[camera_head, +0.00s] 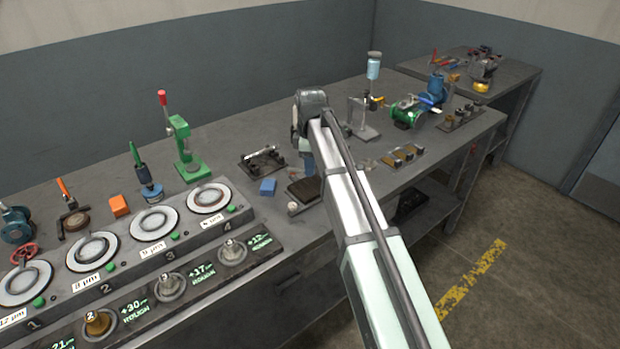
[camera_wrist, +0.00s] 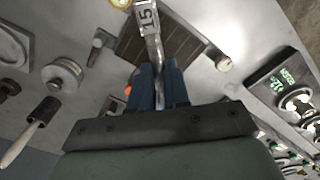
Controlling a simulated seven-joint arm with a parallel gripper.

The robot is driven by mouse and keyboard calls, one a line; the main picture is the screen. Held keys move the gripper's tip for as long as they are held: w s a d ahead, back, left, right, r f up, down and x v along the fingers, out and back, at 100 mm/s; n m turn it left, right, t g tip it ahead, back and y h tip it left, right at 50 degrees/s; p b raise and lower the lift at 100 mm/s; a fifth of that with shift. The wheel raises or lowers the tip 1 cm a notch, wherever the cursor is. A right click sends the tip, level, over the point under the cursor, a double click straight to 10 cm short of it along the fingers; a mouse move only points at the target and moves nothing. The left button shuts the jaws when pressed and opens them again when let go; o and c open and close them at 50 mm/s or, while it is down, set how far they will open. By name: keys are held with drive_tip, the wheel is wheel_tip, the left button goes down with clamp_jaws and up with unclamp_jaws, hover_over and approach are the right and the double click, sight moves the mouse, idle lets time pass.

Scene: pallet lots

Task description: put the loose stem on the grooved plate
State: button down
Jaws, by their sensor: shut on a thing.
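My gripper (camera_wrist: 160,85) has blue fingers and is shut on a shiny metal stem (camera_wrist: 153,45) that carries a tag marked 15. The stem runs out past the fingertips toward the top of the wrist view. Behind it lies the dark brown grooved plate (camera_wrist: 184,45), flat on the bench, with the stem crossing its middle in that view. In the head view my gripper (camera_head: 309,174) is over the grooved plate (camera_head: 301,191), which the arm partly covers. The stem is hidden there. I cannot tell whether the stem touches the plate.
A dark rack (camera_head: 262,159) lies behind. A numbered lapping station (camera_head: 130,255) fills the left front. A grey stand (camera_head: 363,130) and a tray of fittings (camera_head: 405,156) are at the right.

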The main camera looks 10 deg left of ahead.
sight(310, 186)
drive_tip(key=shift+f, duration=2.3)
drive_tip(key=shift+f, duration=0.1)
drive_tip(key=c, duration=1.1)
unclamp_jaws()
wheel_tip(310, 186, up, 12)
drive_tip(key=shift+r, duration=0.1)
